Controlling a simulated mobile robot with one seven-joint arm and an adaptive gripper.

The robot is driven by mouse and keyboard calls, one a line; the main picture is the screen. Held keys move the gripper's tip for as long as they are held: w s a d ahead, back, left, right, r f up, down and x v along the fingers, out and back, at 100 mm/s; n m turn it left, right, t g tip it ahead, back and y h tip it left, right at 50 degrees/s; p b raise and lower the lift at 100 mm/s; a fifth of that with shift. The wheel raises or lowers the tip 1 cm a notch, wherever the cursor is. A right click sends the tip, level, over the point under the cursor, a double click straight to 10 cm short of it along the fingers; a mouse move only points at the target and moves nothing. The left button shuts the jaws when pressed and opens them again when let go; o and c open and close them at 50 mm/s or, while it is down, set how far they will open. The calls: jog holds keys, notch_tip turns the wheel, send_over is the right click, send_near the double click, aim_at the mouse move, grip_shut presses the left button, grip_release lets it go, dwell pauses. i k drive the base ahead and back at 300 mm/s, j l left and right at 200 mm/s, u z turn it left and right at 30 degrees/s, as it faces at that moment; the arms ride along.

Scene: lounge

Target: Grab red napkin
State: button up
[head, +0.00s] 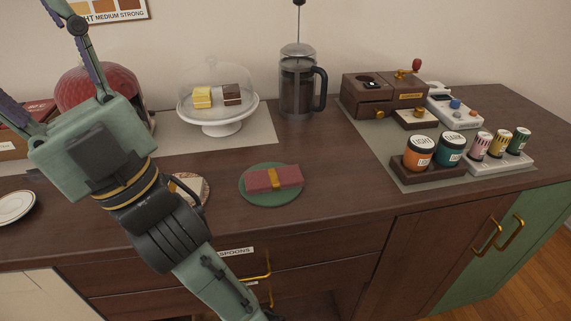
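The red napkin (289,176) is folded into a flat rectangle with a gold band around its middle. It lies on a round green plate (270,198) near the front of the counter, in the middle of the head view. My gripper (30,58) is at the upper left, well to the left of the napkin and apart from it. Its two fingers are spread wide, with nothing seen between them. The fingertips run out of the frame.
A domed cake stand (220,126) and a French press (298,85) stand behind the napkin. Jars (420,151) and a wooden grinder (377,95) stand at right. A patterned round item (190,187) is partly hidden by my arm. The counter right of the green plate is clear.

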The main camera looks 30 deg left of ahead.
aim_at(259, 181)
jog(key=u, duration=0.75)
jog(key=k+l+z, duration=0.1)
jog(key=k+z, duration=0.15)
jog(key=k, duration=0.4)
jog(key=j+z, duration=0.1)
jog(key=z, duration=1.35)
jog(key=k+j, duration=0.15)
jog(key=j, duration=0.15)
jog(key=k+j+z, duration=0.1)
jog(key=j, duration=0.25)
jog(key=k+j, duration=0.4)
jog(key=j, duration=1.1)
jog(key=k+z, duration=0.05)
